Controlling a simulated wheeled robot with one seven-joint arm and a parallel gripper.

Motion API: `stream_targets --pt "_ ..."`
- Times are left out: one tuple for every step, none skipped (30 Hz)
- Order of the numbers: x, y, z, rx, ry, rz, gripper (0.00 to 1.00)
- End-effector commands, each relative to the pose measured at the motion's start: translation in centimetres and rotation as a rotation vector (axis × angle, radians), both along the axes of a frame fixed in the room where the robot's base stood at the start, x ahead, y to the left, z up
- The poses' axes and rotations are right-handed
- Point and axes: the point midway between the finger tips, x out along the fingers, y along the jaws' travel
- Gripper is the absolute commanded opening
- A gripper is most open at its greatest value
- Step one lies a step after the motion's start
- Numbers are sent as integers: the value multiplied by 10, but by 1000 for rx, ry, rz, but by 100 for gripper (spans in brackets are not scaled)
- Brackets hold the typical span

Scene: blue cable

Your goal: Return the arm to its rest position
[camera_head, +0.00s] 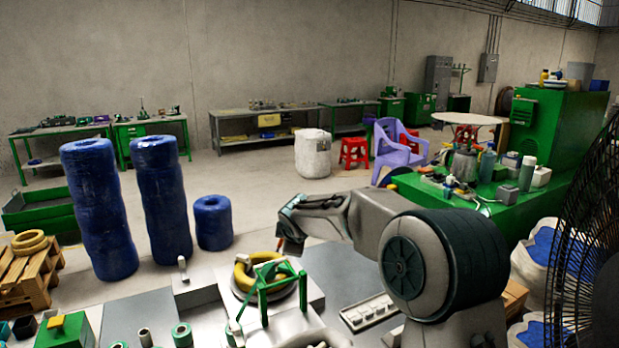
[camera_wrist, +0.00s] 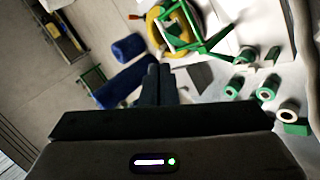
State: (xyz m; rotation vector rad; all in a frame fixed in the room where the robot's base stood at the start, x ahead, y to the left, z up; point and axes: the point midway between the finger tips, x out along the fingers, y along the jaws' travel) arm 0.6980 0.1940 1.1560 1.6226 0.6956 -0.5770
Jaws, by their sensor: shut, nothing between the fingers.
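My arm reaches from the lower right of the head view toward the middle, bent, above the workbench. My gripper shows at the bottom of the wrist view, its two dark fingers (camera_wrist: 159,83) side by side, shut with nothing between them. In the head view the arm's far end hangs behind and above the yellow coil (camera_head: 243,272); the fingers are too small there to make out clearly.
A green frame (camera_head: 268,283) stands on the bench by the coil, with several green-and-white spools (camera_wrist: 267,87) nearby. Tall blue rolls (camera_head: 100,208) stand at left. A green machine (camera_head: 552,130) with bottles and a black fan (camera_head: 592,235) are at right. Open floor lies beyond the bench.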

Motion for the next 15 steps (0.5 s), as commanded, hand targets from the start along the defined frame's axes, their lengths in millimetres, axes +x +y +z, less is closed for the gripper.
stream_targets --pt "-18 -16 9 12 19 -60 0" --pt "-28 -25 13 23 32 -96 0" --pt "-41 -37 17 37 51 -147 0" --pt "-52 -46 19 50 65 -186 0" --pt "-62 -54 22 62 77 -224 0" --pt "-77 -66 25 80 94 -277 0" --pt "-89 -75 27 94 108 -317 0" --pt "-100 -83 29 109 120 -357 0" --pt "-116 -94 31 129 137 -412 0" --pt "-128 -102 32 147 149 -452 0" --pt "-140 -110 33 164 161 -494 0" --pt "-157 -120 33 188 177 -548 0" --pt "-169 -128 33 207 190 -589 0" --pt "-182 -135 33 227 202 -632 0" --pt "-199 -144 33 255 219 -686 0"
